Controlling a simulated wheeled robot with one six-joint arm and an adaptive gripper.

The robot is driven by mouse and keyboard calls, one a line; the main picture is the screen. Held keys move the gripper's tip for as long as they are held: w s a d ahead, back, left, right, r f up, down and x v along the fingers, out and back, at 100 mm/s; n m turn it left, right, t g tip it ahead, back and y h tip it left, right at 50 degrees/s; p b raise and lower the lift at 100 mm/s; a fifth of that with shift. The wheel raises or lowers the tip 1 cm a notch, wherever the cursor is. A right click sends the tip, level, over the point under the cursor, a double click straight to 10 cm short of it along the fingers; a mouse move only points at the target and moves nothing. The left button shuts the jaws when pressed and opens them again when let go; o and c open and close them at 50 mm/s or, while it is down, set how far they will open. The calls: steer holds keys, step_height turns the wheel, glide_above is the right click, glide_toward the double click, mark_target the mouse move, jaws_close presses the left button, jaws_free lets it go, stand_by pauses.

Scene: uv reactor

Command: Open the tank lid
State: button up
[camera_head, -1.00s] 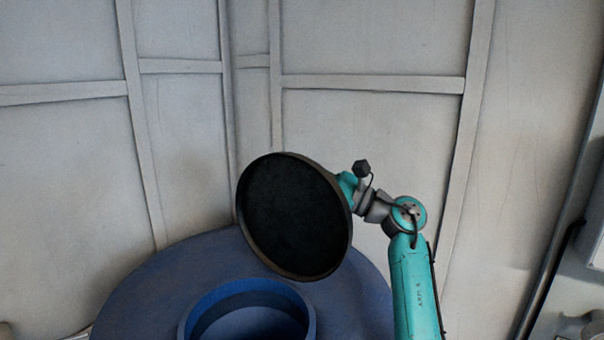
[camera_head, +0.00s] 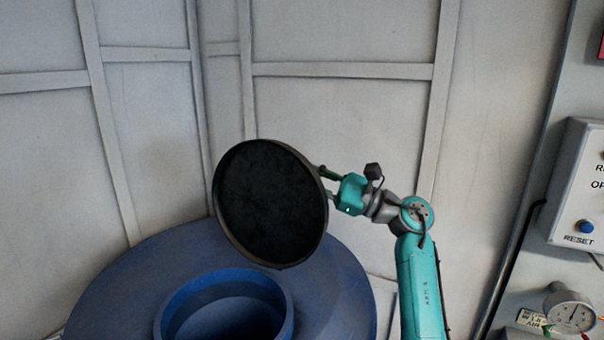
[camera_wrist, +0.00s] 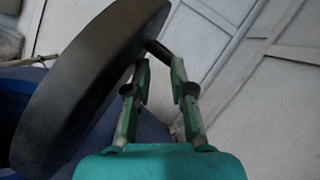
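The tank lid (camera_head: 270,203), a dark round disc, stands raised and steeply tilted above the blue tank (camera_head: 335,290) in the head view. The tank's round opening (camera_head: 225,305) shows uncovered below it. In the wrist view the lid (camera_wrist: 95,80) fills the left, with a short dark handle (camera_wrist: 157,48) sticking out of it. My gripper (camera_head: 327,183) is to the right of the lid, behind its edge. In the wrist view its two fingers (camera_wrist: 161,66) are spread apart, with the handle at their tips. I cannot tell whether a finger touches it.
A panelled grey wall stands behind the tank. On the right are a control box (camera_head: 575,190) with a blue reset button (camera_head: 586,227), a round gauge (camera_head: 571,310) and a dark vertical pipe (camera_head: 528,190). The wall area above the lid is free.

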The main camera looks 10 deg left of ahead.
steer(key=v, duration=1.2)
steer(key=shift+s+f, duration=0.2)
stand_by(1.0)
steer(key=shift+d, duration=0.2)
